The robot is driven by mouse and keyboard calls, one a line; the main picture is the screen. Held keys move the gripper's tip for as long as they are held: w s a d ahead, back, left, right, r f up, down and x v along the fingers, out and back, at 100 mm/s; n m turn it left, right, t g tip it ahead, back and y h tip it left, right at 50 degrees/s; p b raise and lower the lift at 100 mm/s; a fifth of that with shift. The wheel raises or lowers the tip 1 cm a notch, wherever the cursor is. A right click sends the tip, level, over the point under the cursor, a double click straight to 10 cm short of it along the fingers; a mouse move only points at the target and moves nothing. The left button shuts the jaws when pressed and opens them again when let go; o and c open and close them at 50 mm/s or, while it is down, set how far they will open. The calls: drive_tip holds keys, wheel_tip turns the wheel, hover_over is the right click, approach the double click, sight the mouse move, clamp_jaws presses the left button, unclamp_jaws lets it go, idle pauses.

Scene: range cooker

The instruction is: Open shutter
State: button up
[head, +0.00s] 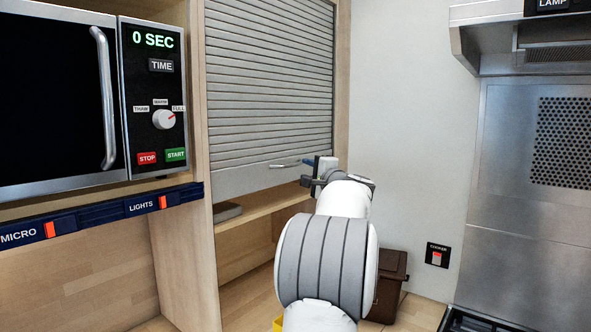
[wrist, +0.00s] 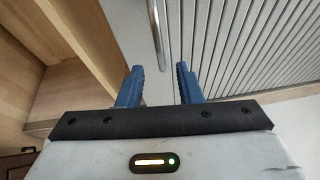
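The shutter (head: 268,75) is a grey slatted roller in a wooden cabinet. Its plain bottom bar hangs above a gap at the cabinet's foot, where a shelf shows. The shutter's slats also fill the upper right of the wrist view (wrist: 250,45). A thin metal handle (head: 285,165) sticks out at the bottom bar. In the wrist view, the handle (wrist: 157,35) runs down to about the level of my fingertips. My gripper (wrist: 159,68) is open, its blue fingers apart with the handle's end lined up between them. Whether it touches a finger I cannot tell. My gripper (head: 313,172) is partly hidden in the head view.
A microwave (head: 60,95) stands left of the shutter, above a dark switch rail (head: 100,216). A grey object (head: 228,211) lies on the shelf under the shutter. A brown bin (head: 390,285) stands behind my arm. A cooker hood (head: 485,40) is at right.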

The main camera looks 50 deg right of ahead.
sight(297, 165)
drive_tip(key=p+x, duration=0.4)
drive_tip(key=x, duration=0.3)
drive_tip(key=shift+r, duration=0.1)
drive_tip(key=shift+w+d, duration=0.2)
drive_tip(key=shift+w, duration=0.15)
drive_tip(key=shift+c, duration=0.2)
clamp_jaws()
